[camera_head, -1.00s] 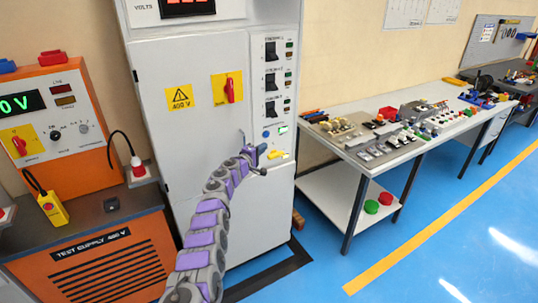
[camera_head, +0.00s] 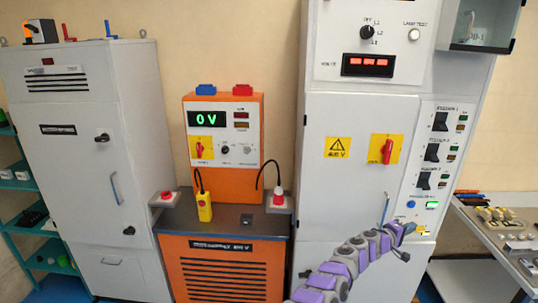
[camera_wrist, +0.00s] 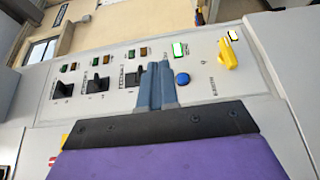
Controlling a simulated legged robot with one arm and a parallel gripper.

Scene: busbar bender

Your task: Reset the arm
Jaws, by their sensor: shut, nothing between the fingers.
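My purple and grey arm (camera_head: 345,265) reaches up from the bottom of the head view, bent to the right in front of the white cabinet (camera_head: 345,190). My gripper (camera_head: 409,228) is near the lower part of the cabinet's switch panel (camera_head: 440,150). In the wrist view my gripper (camera_wrist: 157,72) shows two blue-grey fingers close together, shut and empty. Beyond them are a blue button (camera_wrist: 182,79), a lit green button (camera_wrist: 180,49) and a yellow rotary handle (camera_wrist: 228,54). Whether the fingertips touch the panel I cannot tell.
An orange test supply (camera_head: 222,150) reading 0 V stands left of the cabinet, with a yellow pendant (camera_head: 204,207) and a red stop button (camera_head: 166,196). A grey cabinet (camera_head: 75,160) is at far left. A workbench (camera_head: 500,240) with small parts is at right.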

